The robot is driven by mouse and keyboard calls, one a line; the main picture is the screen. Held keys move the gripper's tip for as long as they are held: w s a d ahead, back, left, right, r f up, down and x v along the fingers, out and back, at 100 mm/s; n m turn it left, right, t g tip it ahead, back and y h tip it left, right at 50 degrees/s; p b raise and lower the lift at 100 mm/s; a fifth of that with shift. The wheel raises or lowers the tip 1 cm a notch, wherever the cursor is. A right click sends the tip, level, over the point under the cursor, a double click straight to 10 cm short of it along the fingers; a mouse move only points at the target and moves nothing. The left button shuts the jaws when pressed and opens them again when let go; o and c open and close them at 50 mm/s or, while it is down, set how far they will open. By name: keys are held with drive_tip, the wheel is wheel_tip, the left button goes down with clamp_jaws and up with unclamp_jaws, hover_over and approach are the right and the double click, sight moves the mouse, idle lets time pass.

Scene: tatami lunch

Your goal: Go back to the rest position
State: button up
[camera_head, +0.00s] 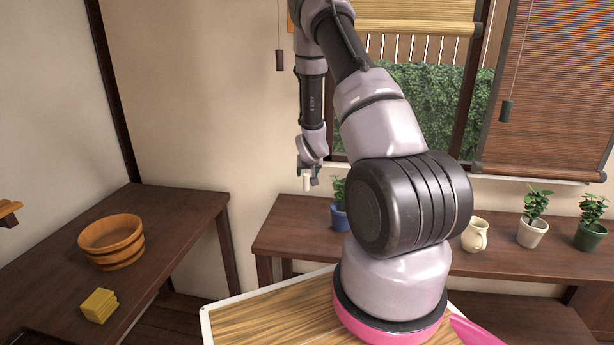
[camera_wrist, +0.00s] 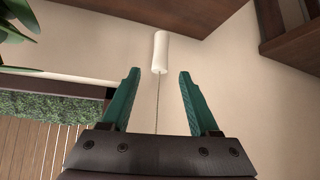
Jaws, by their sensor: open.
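My gripper (camera_head: 308,172) hangs at the end of my raised, folded arm, in front of the back wall left of the window. In the wrist view my gripper (camera_wrist: 158,72) is open, its two teal fingers apart with nothing clasped. A white cylindrical cord pull (camera_wrist: 161,50) shows just beyond the fingertips, its thin cord running between the fingers in the picture. The pull (camera_head: 306,181) shows small and pale at the gripper in the head view. Whether the cord touches a finger cannot be told.
A wooden bench (camera_head: 275,238) below the window bears a blue plant pot (camera_head: 339,217), a cream jug (camera_head: 475,236) and potted plants. A left table (camera_head: 190,205) holds a wooden tub (camera_head: 112,243) and a yellow stack (camera_head: 98,306). Dark cord pulls (camera_head: 280,60) hang near the window.

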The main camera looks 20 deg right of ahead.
idle(0.4)
drive_tip(key=s+a+r+y, duration=0.1)
drive_tip(key=s+a+r, duration=0.2)
drive_tip(key=r, duration=0.6)
drive_tip(key=s+a+r+m+y, duration=0.1)
drive_tip(key=s+a+r, duration=0.25)
drive_tip(key=r, duration=0.55)
drive_tip(key=s+a+r, duration=0.2)
drive_tip(key=s+r, duration=0.2)
drive_tip(key=r, duration=0.5)
drive_tip(key=s+a+r+y, duration=0.1)
drive_tip(key=s+a+r, duration=0.2)
drive_tip(key=s, duration=0.5)
drive_tip(key=s+a+r+g+y, duration=0.1)
drive_tip(key=s+r, duration=0.3)
drive_tip(key=s, duration=0.5)
drive_tip(key=s+a+r+y, duration=0.1)
drive_tip(key=s+a+r, duration=0.3)
drive_tip(key=s, duration=0.4)
drive_tip(key=shift+s+a+n, duration=0.2)
drive_tip(key=shift+a+n, duration=0.1)
drive_tip(key=shift+n, duration=0.1)
drive_tip(key=shift+r, duration=0.1)
